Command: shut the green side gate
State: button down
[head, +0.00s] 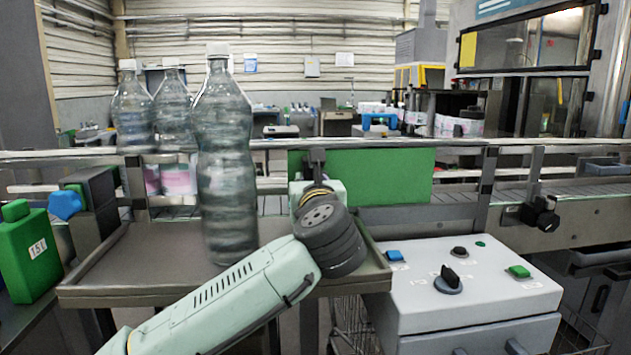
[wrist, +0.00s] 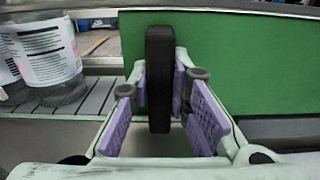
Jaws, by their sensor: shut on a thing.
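The green side gate (head: 390,177) is a flat panel at the conveyor's near side. It fills the right part of the wrist view (wrist: 255,70). Left of its left edge, the conveyor shows uncovered. A dark upright handle (wrist: 159,75) stands out from the panel near that edge. My gripper (wrist: 163,100) has its purple pads on either side of this handle and is shut on it. In the head view my gripper (head: 317,182) is at the panel's left end, partly hidden by my own wrist.
A large clear bottle (head: 225,165) stands on the near tray (head: 130,250), left of my arm. A control box (head: 465,290) with buttons and a knob is at right. A green jug (head: 27,255) stands far left. Bottles (wrist: 45,55) with pink labels are beyond the rail.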

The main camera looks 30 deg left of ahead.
jog(key=c, duration=1.5)
grip_release()
jog(key=shift+d, duration=0.1)
jog(key=v, duration=1.2)
jog(key=shift+c, duration=0.2)
